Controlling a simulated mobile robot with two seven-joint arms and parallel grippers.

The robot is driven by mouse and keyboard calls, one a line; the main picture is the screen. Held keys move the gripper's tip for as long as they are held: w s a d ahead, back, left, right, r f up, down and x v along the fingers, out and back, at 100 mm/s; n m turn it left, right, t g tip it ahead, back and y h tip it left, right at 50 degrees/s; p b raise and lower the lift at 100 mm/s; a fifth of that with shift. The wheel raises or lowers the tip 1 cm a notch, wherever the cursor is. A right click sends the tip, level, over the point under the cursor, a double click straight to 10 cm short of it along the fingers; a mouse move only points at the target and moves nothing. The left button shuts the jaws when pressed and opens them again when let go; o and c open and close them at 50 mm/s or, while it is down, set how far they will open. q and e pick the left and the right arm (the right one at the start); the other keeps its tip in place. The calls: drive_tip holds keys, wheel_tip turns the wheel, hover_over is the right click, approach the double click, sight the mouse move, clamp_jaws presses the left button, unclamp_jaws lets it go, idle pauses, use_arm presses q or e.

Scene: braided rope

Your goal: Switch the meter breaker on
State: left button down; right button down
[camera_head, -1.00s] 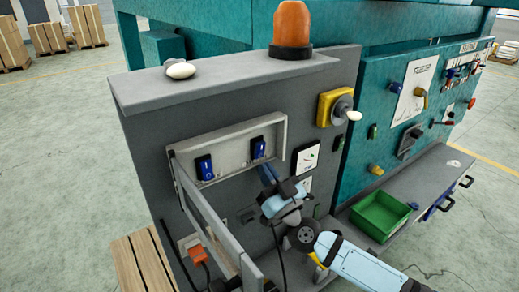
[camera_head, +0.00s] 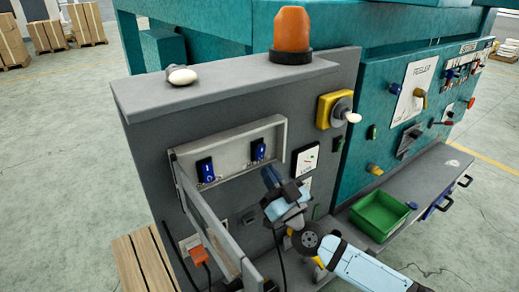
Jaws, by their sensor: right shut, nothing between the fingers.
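Two blue breaker switches sit in an open pale recessed box (camera_head: 232,162) on the grey cabinet, a left one (camera_head: 206,168) and a right one (camera_head: 258,150). Their labels are too small to read, so I cannot tell which is the meter breaker or how each is set. The box's hinged cover (camera_head: 205,215) hangs open toward the lower left. My right gripper (camera_head: 268,175) is shut and empty. My left gripper is not in view.
A yellow rotary switch (camera_head: 325,113) and a white meter panel (camera_head: 306,159) are right of the box. An orange lamp (camera_head: 291,30) stands on the cabinet. An orange plug (camera_head: 199,256) with cables is below the cover. A green bin (camera_head: 380,214) sits on the right-hand ledge.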

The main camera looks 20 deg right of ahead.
drive_tip(key=s, duration=0.1)
drive_tip(key=s+d+p, duration=0.1)
drive_tip(key=s, duration=0.1)
drive_tip(key=s+d, duration=0.1)
drive_tip(key=s, duration=0.1)
drive_tip(key=shift+s+f+p, duration=0.15)
drive_tip(key=shift+f+p, duration=0.15)
drive_tip(key=s+a+f+n+g, duration=0.1)
drive_tip(key=s+a+f+g, duration=0.2)
drive_tip(key=f, duration=0.5)
drive_tip(key=s+f+g, duration=0.2)
drive_tip(key=s+f, duration=0.3)
drive_tip(key=f, duration=0.2)
drive_tip(key=s+d+f+m+g+h, duration=0.1)
drive_tip(key=s+d+f+g+h, duration=0.1)
drive_tip(key=s+f, duration=0.4)
drive_tip(key=s+d+f+m+g+h, duration=0.1)
drive_tip(key=s+d+f+g+h, duration=0.2)
drive_tip(key=s+f, duration=0.4)
wheel_tip(320, 180, down, 4)
drive_tip(key=shift+g, duration=0.7)
drive_tip(key=shift+a, duration=0.1)
idle(0.5)
